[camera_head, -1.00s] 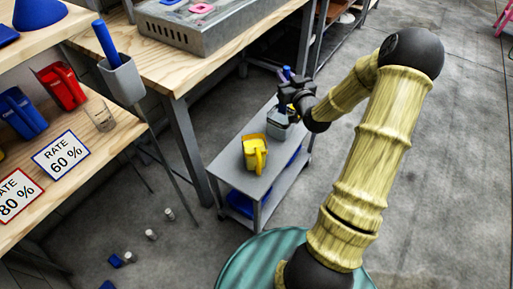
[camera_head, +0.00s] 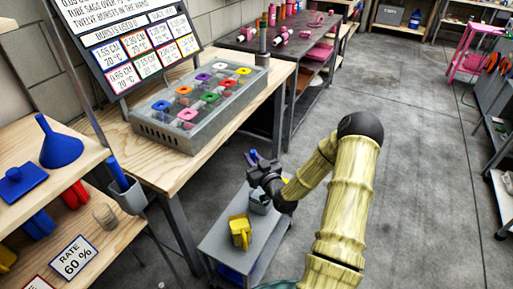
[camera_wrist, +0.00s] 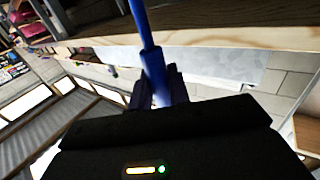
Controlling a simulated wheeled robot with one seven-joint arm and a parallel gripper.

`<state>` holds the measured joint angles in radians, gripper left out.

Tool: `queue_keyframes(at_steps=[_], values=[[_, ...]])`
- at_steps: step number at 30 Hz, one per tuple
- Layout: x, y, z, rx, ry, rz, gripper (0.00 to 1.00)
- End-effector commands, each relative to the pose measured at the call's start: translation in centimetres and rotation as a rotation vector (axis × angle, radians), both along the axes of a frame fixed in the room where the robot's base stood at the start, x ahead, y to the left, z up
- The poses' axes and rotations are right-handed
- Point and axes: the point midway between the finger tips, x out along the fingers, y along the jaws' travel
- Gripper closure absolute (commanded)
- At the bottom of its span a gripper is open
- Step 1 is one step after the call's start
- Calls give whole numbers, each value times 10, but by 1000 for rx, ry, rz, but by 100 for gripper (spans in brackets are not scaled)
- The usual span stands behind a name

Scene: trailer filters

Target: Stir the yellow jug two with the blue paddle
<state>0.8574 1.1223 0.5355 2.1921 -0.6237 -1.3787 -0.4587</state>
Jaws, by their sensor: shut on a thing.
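The yellow jug (camera_head: 240,232) stands upright on a low grey cart, its handle toward the camera. My gripper (camera_head: 254,162) is above the far end of the cart, beyond the jug and apart from it. It is shut on a blue rod-like tool, the blue paddle (camera_wrist: 150,55), which passes between the fingers in the wrist view. The paddle's far end is out of sight. A grey holder (camera_head: 259,203) sits on the cart below my gripper, partly hidden by it.
The low cart (camera_head: 217,243) stands beside a wooden bench (camera_head: 185,172) carrying a grey tray of coloured pieces (camera_head: 190,148). Another grey holder (camera_head: 130,198) with a blue handle hangs at the left shelf. The floor to the right is clear.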

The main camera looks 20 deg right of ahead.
Motion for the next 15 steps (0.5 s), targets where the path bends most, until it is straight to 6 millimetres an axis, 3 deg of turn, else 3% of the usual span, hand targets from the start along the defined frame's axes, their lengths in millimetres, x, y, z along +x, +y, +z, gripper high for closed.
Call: queue_keyframes(at_steps=[1, 15], values=[[-2, 4, 15, 5, 0, 2, 100], [-24, 38, 60, 8, -8, 1, 100]])
